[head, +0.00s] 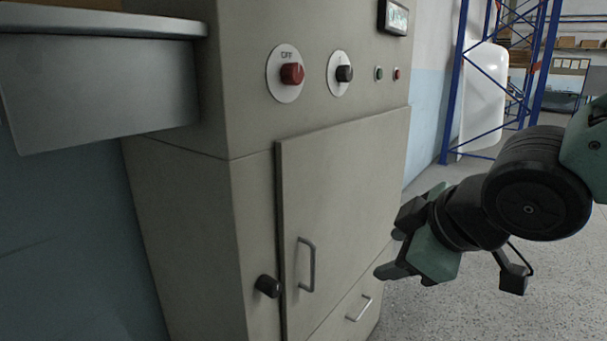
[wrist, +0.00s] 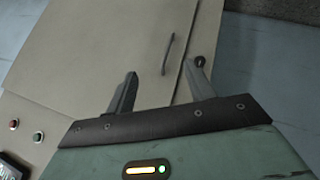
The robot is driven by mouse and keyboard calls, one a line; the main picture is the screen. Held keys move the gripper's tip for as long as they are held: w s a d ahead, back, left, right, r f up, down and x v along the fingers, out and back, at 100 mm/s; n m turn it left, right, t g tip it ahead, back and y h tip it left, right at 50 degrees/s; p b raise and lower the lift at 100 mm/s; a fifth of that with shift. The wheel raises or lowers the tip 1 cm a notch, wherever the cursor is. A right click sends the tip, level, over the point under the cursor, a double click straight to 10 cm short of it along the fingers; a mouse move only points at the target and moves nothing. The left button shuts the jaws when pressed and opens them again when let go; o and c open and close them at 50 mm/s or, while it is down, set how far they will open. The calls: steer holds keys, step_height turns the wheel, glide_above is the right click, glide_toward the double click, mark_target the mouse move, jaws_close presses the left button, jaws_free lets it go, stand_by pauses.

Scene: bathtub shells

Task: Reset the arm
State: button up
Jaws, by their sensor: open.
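My gripper (head: 390,243) is at the right in the head view, in front of the grey cabinet (head: 190,200) and right of its door handle. In the wrist view my gripper (wrist: 165,82) has its two fingers spread apart with nothing between them. The cabinet door (head: 345,190) looks closed, and its handle (head: 307,265) stands clear of the fingers. The handle also shows in the wrist view (wrist: 168,54), beyond the fingers.
The cabinet front carries a red knob (head: 291,73), a black knob (head: 344,73) and a lower black knob (head: 268,286). A grey ledge (head: 100,90) juts out at left. Blue racking (head: 455,90) stands behind right. Speckled floor (head: 420,310) is open at right.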

steer(key=s+f+m+g+h+p, duration=0.1)
steer(key=s+f+m+g+h, duration=0.4)
steer(key=s, duration=1.2)
step_height(320, 180, up, 13)
steer(key=g+y+p, duration=0.2)
steer(key=p, duration=1.4)
steer(key=shift+w+d+g, duration=0.3)
steer(key=shift+w+d, duration=0.1)
steer(key=shift+d, duration=0.05)
